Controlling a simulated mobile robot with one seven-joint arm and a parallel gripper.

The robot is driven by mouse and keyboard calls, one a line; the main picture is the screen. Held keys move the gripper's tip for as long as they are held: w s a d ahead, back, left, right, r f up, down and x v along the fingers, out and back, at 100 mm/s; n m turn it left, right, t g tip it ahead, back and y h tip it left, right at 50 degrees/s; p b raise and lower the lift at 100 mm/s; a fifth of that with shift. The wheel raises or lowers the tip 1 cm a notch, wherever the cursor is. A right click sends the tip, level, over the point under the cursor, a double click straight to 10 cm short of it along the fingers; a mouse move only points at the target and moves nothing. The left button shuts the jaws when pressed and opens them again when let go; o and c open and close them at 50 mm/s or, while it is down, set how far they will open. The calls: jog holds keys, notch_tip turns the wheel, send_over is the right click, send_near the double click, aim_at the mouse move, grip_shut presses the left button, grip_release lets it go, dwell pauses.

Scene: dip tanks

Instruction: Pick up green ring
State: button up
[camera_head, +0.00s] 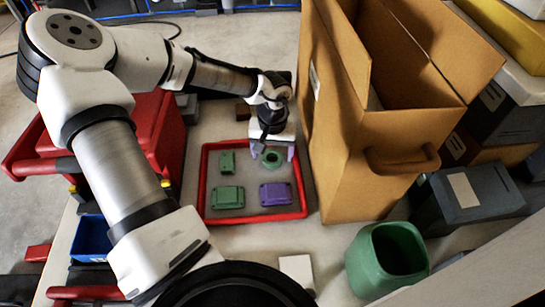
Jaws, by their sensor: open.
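The green ring (272,158) lies in a red-rimmed tray (207,165) with a grey floor, near the tray's back right. Its hole faces up, and part of it is hidden by my gripper. My gripper (272,152) points down at the ring, its pale purple fingers apart on either side of it. I cannot tell whether the fingers touch the ring. Also in the tray are a small green block (227,162), a flat green box (228,197) and a purple box (275,194).
A tall open cardboard box (350,170) stands close to the tray's right side. A red container (150,130) is on the left. A green bin (386,260) stands at the front right, and grey boxes (468,195) are at the far right. A blue bin (91,238) is at the front left.

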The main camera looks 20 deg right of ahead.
jog(key=shift+f, duration=0.5)
jog(key=c, duration=1.1)
jog(key=shift+o, duration=0.2)
jog(key=shift+r, duration=0.1)
